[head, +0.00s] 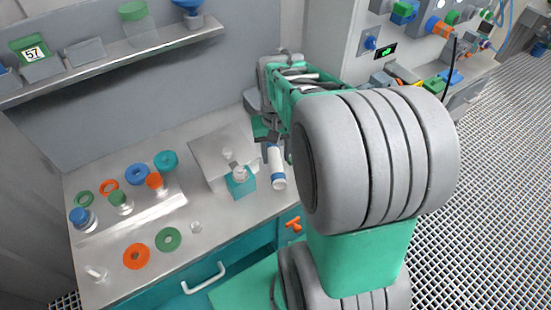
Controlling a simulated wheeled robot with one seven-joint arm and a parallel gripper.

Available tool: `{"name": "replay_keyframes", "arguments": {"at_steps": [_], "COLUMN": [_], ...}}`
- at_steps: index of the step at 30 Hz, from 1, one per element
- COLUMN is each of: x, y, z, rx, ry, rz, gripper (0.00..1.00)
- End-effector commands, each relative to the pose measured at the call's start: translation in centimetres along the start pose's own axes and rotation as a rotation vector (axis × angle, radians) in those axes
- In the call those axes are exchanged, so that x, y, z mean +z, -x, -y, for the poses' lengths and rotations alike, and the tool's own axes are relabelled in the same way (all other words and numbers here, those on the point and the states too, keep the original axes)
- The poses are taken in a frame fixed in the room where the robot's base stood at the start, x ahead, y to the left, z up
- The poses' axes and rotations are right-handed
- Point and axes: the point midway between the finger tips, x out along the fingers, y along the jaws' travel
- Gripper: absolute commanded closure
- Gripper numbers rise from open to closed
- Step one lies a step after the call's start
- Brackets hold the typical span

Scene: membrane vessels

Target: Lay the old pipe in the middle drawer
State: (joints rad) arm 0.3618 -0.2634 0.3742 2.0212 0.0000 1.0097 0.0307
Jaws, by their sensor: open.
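A white pipe with blue bands (276,168) stands or lies near the front edge of the steel counter; its upper end is close to my gripper, and I cannot tell which way it is tilted. My gripper (271,137) is open, right at the pipe's far end. My arm partly hides the jaws, and whether they touch the pipe is unclear. Below the counter, a teal drawer front (240,253) has a white handle (204,278). An orange handle (293,224) sits further right. My arm hides much of the drawer area, so the middle drawer cannot be made out for sure.
A teal block with a white-necked fitting (240,181) stands left of the pipe, by a raised grey box (218,150). Coloured rings and capped fittings cover the counter's left (150,215). A shelf (120,60) runs above. A panel with valves (420,45) stands at right.

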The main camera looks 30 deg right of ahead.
Motion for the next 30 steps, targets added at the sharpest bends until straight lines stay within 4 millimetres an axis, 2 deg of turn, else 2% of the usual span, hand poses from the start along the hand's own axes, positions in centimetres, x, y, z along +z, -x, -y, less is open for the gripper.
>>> {"name": "replay_keyframes", "arguments": {"at_steps": [9,16,30], "x": [0.4,0.4,0.4], "y": [-5.0,-5.3,-5.3], "z": [-0.2,-0.2,-0.2], "rx": [0.000,0.000,0.000], "ry": [0.000,0.000,0.000], "rz": [0.003,0.000,0.000], "gripper": [0.58,0.58,0.96]}}
